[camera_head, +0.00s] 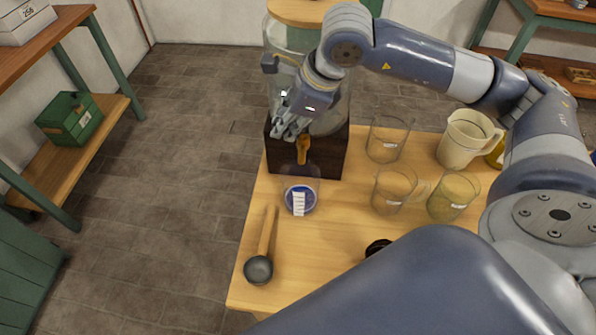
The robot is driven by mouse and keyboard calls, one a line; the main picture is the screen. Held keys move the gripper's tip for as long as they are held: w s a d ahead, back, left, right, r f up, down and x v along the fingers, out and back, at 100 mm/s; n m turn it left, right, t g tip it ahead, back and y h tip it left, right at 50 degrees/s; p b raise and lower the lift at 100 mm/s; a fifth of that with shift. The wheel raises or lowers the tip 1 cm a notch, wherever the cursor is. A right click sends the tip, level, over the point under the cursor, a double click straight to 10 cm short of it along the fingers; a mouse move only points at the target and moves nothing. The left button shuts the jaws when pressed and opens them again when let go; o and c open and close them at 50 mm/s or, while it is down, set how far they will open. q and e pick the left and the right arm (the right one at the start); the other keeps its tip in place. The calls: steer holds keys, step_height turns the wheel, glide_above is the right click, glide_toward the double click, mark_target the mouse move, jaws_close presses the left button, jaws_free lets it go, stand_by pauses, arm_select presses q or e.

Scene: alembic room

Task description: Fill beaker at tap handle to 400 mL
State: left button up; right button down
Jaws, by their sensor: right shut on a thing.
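A clear beaker (300,188) stands upright on the table, in front of the dark wooden stand (330,158) of a large glass dispenser. Blue shows at the beaker's bottom behind a white scale strip; I cannot read the level. The orange-brown tap handle (303,150) sticks out above the beaker. My right gripper (291,132) reaches in front of the dispenser and is shut on the tap handle; its fingers partly hide the contact. No stream of water can be made out. My left gripper is not in view.
On the table (335,235) are a ladle (260,262), several clear glass vessels (388,140) and a cream jug (467,138) to the right. A small dark object (378,247) lies near my arm. Floor is free to the left, beside a shelf with a green box (70,118).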

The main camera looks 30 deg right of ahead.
steer(key=shift+r+n, duration=0.15)
steer(key=shift+n, duration=0.45)
steer(key=shift+s+n+y+b, duration=0.15)
steer(key=shift+n+y+b, duration=0.15)
steer(key=shift+n+b, duration=0.15)
steer(key=shift+s+a+n+g+y, duration=0.15)
steer(key=shift+n+g, duration=0.1)
steer(key=shift+n, duration=0.2)
steer(key=shift+s+n+g+y, duration=0.15)
steer(key=shift+n+g, duration=0.1)
steer(key=shift+n, duration=0.15)
steer(key=shift+n+b, duration=0.5)
steer(key=shift+b, duration=0.05)
steer(key=shift+s+n+g, duration=0.25)
steer(key=shift+n+g, duration=0.05)
steer(key=shift+n, duration=0.1)
stand_by(5.2)
